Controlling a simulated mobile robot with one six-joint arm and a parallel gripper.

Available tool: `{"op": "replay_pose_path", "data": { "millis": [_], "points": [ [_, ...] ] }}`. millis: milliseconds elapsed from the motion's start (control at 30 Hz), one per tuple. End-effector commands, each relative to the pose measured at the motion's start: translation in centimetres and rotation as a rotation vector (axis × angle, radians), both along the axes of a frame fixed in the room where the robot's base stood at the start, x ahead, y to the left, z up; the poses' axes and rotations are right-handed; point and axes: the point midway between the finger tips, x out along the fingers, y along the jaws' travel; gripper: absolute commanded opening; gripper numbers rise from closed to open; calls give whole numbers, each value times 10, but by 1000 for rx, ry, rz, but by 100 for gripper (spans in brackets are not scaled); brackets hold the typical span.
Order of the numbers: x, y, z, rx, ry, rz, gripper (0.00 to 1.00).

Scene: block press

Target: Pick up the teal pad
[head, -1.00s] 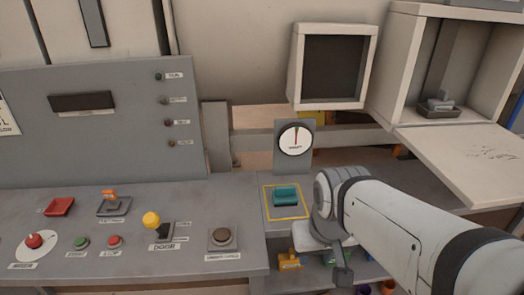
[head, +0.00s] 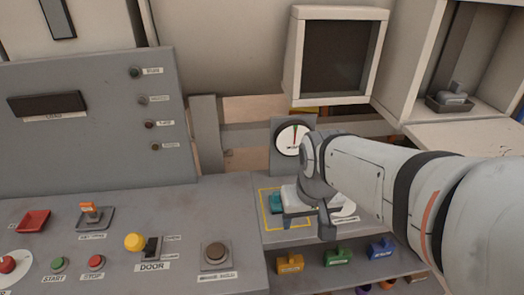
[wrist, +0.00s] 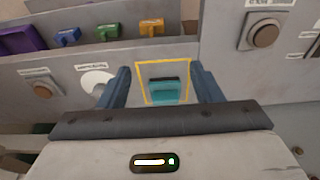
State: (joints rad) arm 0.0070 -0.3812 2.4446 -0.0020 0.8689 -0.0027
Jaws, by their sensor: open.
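The teal pad (head: 277,203) lies inside a yellow square outline (head: 264,221) on the grey worktop, partly hidden by my gripper in the head view. In the wrist view the whole pad (wrist: 165,90) shows with a dark strip along its far edge. My gripper (head: 306,217) is over the outlined spot, just right of the pad in the head view. In the wrist view its two blue fingers (wrist: 162,80) are spread wide, one on each side of the pad. Nothing is between them in their grip. I cannot tell the exact height above the pad.
A round dial (head: 292,138) on a grey post stands behind the pad. A brown push button (head: 215,253) is on the console to the left. A shelf below holds yellow (head: 290,263), green (head: 337,256) and blue (head: 381,248) handled blocks.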

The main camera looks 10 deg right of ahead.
Motion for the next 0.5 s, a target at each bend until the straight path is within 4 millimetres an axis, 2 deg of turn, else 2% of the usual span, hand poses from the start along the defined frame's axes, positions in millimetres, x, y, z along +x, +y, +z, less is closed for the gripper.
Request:
{"op": "replay_pose_path", "data": {
  "millis": [33,133,300,433,500],
  "points": [
    [16,0,4,0,15,-1,63],
    [52,1,3,1,33,-1,72],
    [113,2,-12,1,61,-1,85],
    [149,4,-30,2,76,-1,96],
    [162,4,-38,2,82,-1,98]
  ]
}}
